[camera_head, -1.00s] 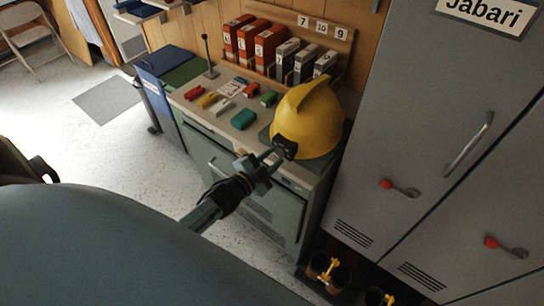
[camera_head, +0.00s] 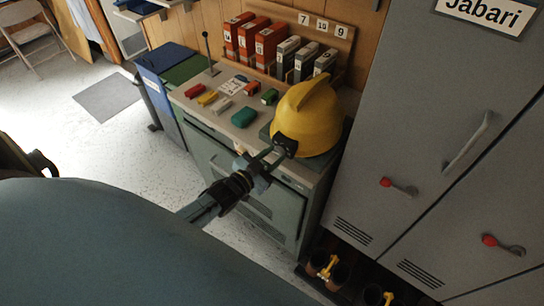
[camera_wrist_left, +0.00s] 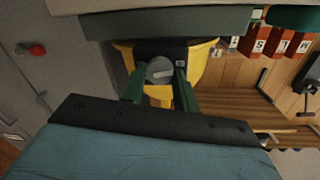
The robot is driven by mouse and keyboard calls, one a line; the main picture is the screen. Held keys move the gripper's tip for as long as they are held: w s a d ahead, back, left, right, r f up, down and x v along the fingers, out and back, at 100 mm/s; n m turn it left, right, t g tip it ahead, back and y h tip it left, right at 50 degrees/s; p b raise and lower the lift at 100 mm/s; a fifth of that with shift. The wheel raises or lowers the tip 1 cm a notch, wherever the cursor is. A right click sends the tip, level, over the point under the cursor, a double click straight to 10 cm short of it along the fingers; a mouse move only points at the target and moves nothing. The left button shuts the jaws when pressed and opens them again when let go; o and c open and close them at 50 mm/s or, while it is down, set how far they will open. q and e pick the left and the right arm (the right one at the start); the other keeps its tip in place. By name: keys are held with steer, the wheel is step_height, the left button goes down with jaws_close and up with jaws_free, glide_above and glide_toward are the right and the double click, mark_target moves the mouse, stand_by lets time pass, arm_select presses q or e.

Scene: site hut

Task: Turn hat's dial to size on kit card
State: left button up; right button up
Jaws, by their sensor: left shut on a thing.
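The yellow hard hat (camera_head: 307,112) sits on a dark pad at the right end of the counter. A black housing with the dial (camera_head: 285,145) is on its near side. My left gripper (camera_head: 276,154) reaches up to it and is shut on the dial. In the left wrist view the round grey dial (camera_wrist_left: 160,71) lies between the two green fingers, with a small white mark on the black housing beside it; the mark is too small to read. A white printed card (camera_head: 233,87) lies on the counter; its print is unreadable. My right gripper is not in view.
Orange and grey binders (camera_head: 268,46) stand behind. A grey locker (camera_head: 400,130) rises close on the right. Boots stand below.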

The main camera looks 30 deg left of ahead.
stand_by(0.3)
arm_select(q)
steer(key=o, duration=1)
steer(key=shift+s, duration=0.1)
steer(key=s, duration=0.4)
steer(key=s+a, duration=0.1)
steer(key=s, duration=0.3)
steer(key=s+a, duration=0.1)
steer(key=s, duration=0.4)
steer(key=shift+r, duration=0.3)
